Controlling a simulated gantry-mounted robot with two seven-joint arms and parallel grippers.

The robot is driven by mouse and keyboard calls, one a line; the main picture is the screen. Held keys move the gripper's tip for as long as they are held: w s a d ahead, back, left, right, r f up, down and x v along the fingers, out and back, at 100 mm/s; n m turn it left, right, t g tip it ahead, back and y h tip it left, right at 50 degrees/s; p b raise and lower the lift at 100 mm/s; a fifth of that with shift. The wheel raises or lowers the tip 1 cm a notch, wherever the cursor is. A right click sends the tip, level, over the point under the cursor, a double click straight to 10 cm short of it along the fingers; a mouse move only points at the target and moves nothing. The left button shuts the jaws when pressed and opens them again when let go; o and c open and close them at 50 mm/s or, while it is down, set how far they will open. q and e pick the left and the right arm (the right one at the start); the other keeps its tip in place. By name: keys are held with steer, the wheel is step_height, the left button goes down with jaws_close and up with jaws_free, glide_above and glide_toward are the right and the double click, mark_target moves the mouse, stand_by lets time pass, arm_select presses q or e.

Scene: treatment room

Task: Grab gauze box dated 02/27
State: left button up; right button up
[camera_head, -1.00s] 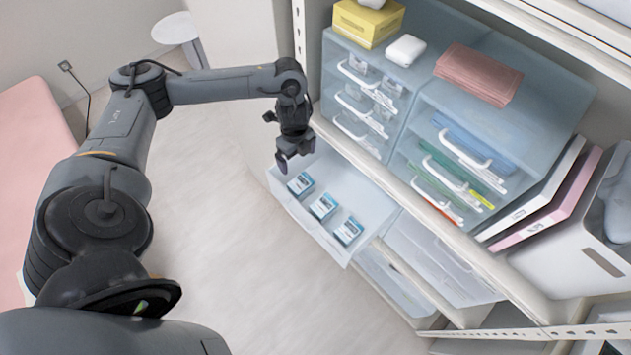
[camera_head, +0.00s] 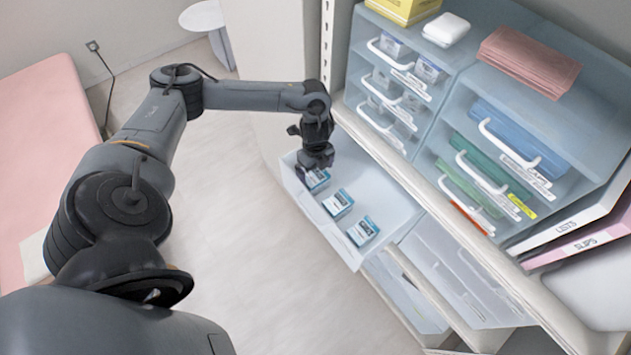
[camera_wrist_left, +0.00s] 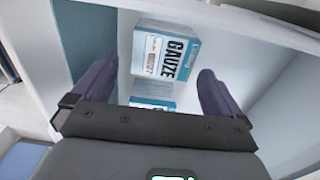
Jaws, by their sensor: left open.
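Three white and blue gauze boxes stand in a row in the open drawer in the head view: a left one (camera_head: 317,182), a middle one (camera_head: 338,204) and a right one (camera_head: 362,231). My left gripper (camera_head: 314,170) is open and low over the left box, partly hiding it. In the left wrist view, a box marked GAUZE (camera_wrist_left: 166,52) shows between and beyond the open fingers (camera_wrist_left: 156,74). Its small date label is too blurred to read surely. Part of another box (camera_wrist_left: 152,103) shows nearer the gripper's base. My right gripper is out of view.
The pale drawer (camera_head: 385,190) has free room to the right of the boxes. Shelf drawers (camera_head: 395,90) with white handles stand above it. Folded pink cloths (camera_head: 528,62) lie on top. A pink bed (camera_head: 40,140) is at the left.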

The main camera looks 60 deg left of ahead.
mark_target(316, 175)
arm_select(q)
steer(key=shift+w+a+f, duration=0.1)
steer(key=shift+a+f, duration=0.05)
steer(key=shift+f, duration=1.25)
steer(key=shift+w+a+f, duration=0.1)
steer(key=shift+f, duration=1.3)
steer(key=c, duration=0.8)
steer(key=shift+o, duration=0.2)
steer(key=shift+r, duration=0.15)
